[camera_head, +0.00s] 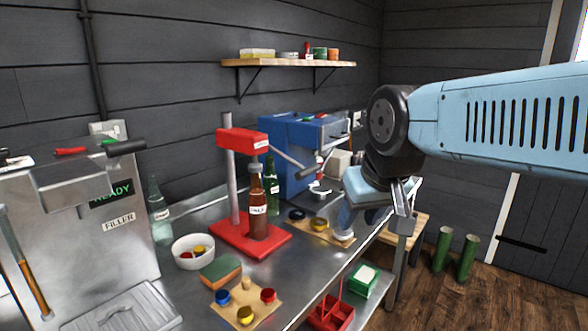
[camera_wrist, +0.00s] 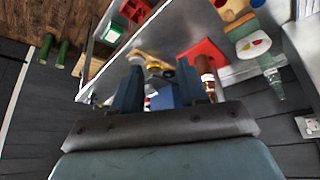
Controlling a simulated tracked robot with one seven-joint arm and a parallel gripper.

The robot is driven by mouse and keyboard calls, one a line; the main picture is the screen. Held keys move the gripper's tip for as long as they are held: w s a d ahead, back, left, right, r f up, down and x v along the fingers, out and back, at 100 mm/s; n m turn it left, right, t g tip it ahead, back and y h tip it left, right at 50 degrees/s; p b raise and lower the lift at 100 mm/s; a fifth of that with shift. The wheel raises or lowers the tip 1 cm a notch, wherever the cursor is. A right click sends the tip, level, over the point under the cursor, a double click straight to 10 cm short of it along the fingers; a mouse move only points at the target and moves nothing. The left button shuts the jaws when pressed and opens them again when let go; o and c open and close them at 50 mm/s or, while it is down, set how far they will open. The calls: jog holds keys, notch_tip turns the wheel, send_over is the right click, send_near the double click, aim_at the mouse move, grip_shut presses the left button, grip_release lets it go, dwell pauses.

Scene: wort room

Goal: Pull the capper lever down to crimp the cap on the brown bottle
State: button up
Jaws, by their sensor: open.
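The red capper stands on the steel counter in the head view, with a red base (camera_head: 228,238), a grey column and a red head (camera_head: 242,140). Its grey lever (camera_head: 288,158) slopes down to the right from the head, ending in a dark tip. The brown bottle (camera_head: 257,212) stands upright on the base under the head, with a white label. My gripper (camera_wrist: 160,68) is open and empty in the wrist view, its two dark fingers apart. In the head view it hangs right of the capper, clear of the lever; its fingertips are hard to make out. The wrist view shows the red base (camera_wrist: 204,50) beyond the right finger.
A blue machine (camera_head: 290,150) stands behind the capper, with a green bottle (camera_head: 272,188) between. A white bowl (camera_head: 193,263), a sponge (camera_head: 221,270) and a board of coloured caps (camera_head: 245,303) lie in front. A red crate (camera_head: 331,315) and a green box (camera_head: 364,281) sit lower right.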

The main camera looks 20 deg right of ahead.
jog(key=shift+a, duration=0.15)
jog(key=shift+o, duration=0.6)
jog(key=m+t+y, duration=0.4)
jog(key=m+y, duration=0.2)
jog(key=y, duration=0.9)
send_near(310, 172)
jog(key=x, duration=1.2)
jog(key=shift+w+f, duration=0.2)
jog(key=shift+w, duration=0.4)
